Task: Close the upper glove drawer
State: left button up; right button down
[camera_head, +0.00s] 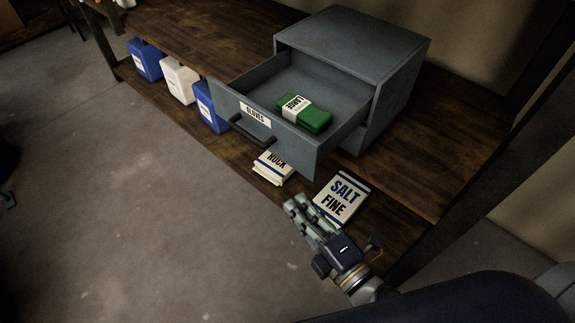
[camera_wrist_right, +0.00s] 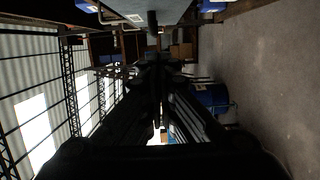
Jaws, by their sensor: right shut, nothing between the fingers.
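The upper glove drawer (camera_head: 303,145) is pulled far out of a grey cabinet (camera_head: 352,38) in the head view. Its front has a label reading "GLOVES" and a dark bar handle (camera_head: 252,131). A green pack labelled "LARGE" (camera_head: 316,121) lies inside the drawer. My right gripper (camera_head: 296,205) is shut and empty, below and in front of the drawer front, apart from it. In the right wrist view, the dark fingers (camera_wrist_right: 157,85) fill the middle, and a grey surface with a dark bar shows at the top. My left gripper is not in view.
The cabinet stands on a dark wooden bench (camera_head: 425,165). A "SALT FINE" bag (camera_head: 341,197) and a "ROCK" bag (camera_head: 270,167) lie below the drawer, near my right gripper. Blue and white containers (camera_head: 180,80) stand to the left. The grey floor (camera_head: 130,210) in front is clear.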

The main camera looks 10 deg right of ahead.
aim_at(357, 118)
jog(key=w+p, duration=0.4)
jog(key=w, duration=0.6)
jog(key=shift+w+p, duration=0.35)
jog(key=w+d, duration=0.2)
jog(key=d, duration=0.1)
jog(key=w+d, duration=0.2)
jog(key=d, duration=0.1)
jog(key=w+d, duration=0.2)
jog(key=d, duration=0.1)
jog(key=shift+w, duration=0.35)
jog(key=w+d, duration=0.2)
jog(key=d, duration=0.1)
jog(key=w+d+b, duration=0.1)
jog(key=w+d, duration=0.1)
jog(key=d, duration=0.1)
jog(key=w+d+b, duration=0.1)
jog(key=w+d, duration=0.1)
jog(key=d, duration=0.1)
jog(key=shift+w+d, duration=0.25)
jog(key=shift+w, duration=0.15)
jog(key=shift+w+d+b, duration=0.3)
jog(key=shift+w+d, duration=0.05)
jog(key=shift+d, duration=0.1)
jog(key=shift+r, duration=0.1)
